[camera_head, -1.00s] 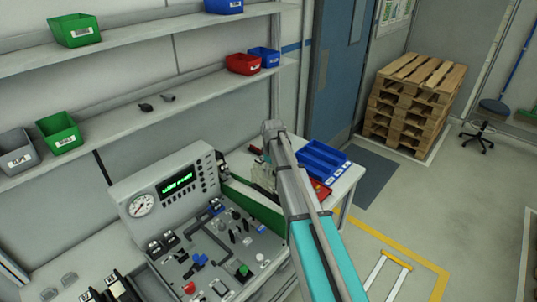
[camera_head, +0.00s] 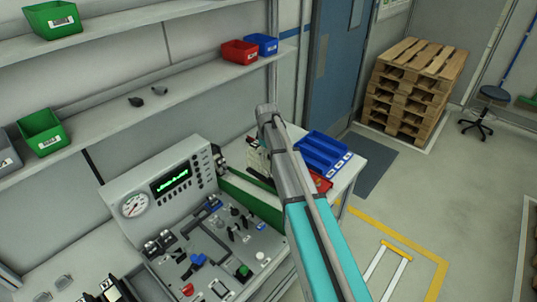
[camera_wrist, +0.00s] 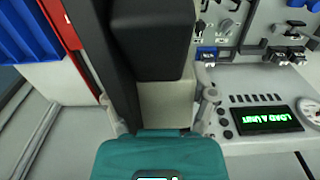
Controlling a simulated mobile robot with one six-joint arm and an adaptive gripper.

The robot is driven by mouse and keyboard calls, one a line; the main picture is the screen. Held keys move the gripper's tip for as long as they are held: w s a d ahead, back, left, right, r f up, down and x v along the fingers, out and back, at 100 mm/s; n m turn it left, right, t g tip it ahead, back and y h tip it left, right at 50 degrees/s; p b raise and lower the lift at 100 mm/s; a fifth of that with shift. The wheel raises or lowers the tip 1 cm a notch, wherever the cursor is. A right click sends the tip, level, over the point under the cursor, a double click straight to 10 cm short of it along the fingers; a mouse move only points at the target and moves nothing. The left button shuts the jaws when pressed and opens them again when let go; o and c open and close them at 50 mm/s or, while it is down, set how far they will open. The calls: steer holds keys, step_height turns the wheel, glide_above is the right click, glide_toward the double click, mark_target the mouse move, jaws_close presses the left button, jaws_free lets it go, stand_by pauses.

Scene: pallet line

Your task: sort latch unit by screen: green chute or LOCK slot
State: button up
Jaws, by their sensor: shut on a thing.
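In the wrist view, a dark block (camera_wrist: 152,45), apparently the latch unit, fills the upper middle, close to the camera. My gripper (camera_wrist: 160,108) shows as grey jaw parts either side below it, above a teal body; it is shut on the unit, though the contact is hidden. In the head view my arm hides both. The tester screen (camera_head: 171,183) glows green; in the wrist view the screen (camera_wrist: 270,120) reads LOAD A UNIT. A green-sided channel (camera_head: 250,200), perhaps the green chute, runs right of the tester. I cannot make out the LOCK slot.
The tester's sloping panel (camera_head: 225,262) carries several knobs, levers and buttons. A blue divided tray (camera_head: 323,155) and a red tray (camera_head: 320,182) stand on the right-hand table. Shelves above hold small bins. Stacked pallets (camera_head: 415,90) stand beyond, with open floor to the right.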

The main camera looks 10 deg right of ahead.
steer(key=shift+f, duration=0.15)
steer(key=shift+d+f+b, duration=0.1)
steer(key=shift+f+b, duration=5.7)
steer(key=shift+b, duration=0.15)
